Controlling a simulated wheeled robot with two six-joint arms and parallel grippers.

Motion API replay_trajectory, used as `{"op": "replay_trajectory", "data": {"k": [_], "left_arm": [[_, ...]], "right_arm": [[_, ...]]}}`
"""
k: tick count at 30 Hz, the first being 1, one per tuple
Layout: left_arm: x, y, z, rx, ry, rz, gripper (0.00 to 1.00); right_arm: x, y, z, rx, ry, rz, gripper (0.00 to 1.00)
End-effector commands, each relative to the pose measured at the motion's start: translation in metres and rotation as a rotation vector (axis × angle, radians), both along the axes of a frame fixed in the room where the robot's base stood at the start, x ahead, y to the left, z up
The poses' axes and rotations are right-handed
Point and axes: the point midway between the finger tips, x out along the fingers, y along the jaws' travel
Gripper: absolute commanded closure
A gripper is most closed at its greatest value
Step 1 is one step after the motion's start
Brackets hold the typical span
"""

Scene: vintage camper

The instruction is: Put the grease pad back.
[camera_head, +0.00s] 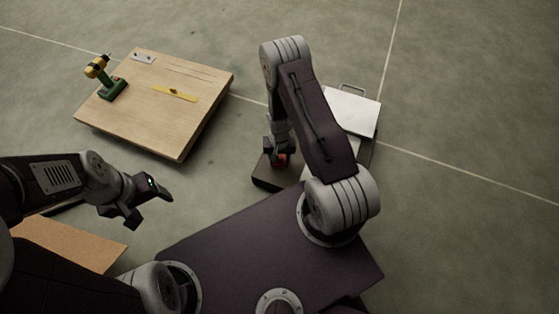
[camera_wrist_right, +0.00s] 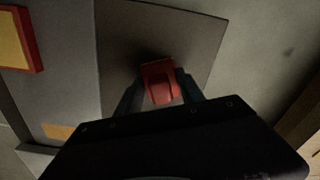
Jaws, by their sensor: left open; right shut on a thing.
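My right gripper (camera_wrist_right: 160,88) is shut on a small red block (camera_wrist_right: 161,82), with one dark finger on each side of it. The block is over a dark flat panel (camera_wrist_right: 200,38); I cannot tell whether it touches or is fixed to it. In the head view the red block (camera_head: 281,160) shows low at the right gripper (camera_head: 278,162), over a dark surface (camera_head: 268,181). I cannot tell for sure which thing is the grease pad. A yellow piece with a red border (camera_wrist_right: 18,40) lies at the wrist view's upper left. My left gripper (camera_head: 150,207) is open and empty.
A wooden table (camera_head: 160,115) at upper left bears a yellow-green drill (camera_head: 108,82), a yellow level-like strip (camera_head: 175,94) and a small metal plate (camera_head: 143,57). A white panel with a handle (camera_head: 352,110) lies behind my right arm. A brown board (camera_head: 70,245) is at lower left. Floor is clear at right.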

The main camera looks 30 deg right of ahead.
Motion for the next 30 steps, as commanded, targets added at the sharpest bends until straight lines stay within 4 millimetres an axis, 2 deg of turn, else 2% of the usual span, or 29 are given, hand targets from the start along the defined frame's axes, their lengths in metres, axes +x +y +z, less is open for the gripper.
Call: {"op": "replay_trajectory", "data": {"k": [7,8,10,22,26,30], "left_arm": [[0.0,0.0,-0.002,0.0,-0.001,0.0,0.29],[0.0,0.0,-0.001,0.0,-0.001,0.0,0.29],[0.0,0.0,0.0,0.0,-0.001,0.0,0.29],[0.0,0.0,0.005,0.0,-0.001,0.0,0.29],[0.0,0.0,0.022,0.0,-0.001,0.0,0.29],[0.0,0.0,0.053,0.0,-0.001,0.0,0.29]], "right_arm": [[0.0,0.0,-0.002,0.0,0.0,0.0,0.87],[0.0,0.0,-0.002,0.0,0.0,0.0,0.52],[0.0,0.0,-0.001,0.0,0.0,0.0,0.33],[0.0,0.0,0.005,0.0,0.0,0.0,0.33],[0.0,0.0,0.023,0.0,0.0,0.0,0.33],[0.0,0.0,0.056,0.0,0.0,0.0,0.33]]}}
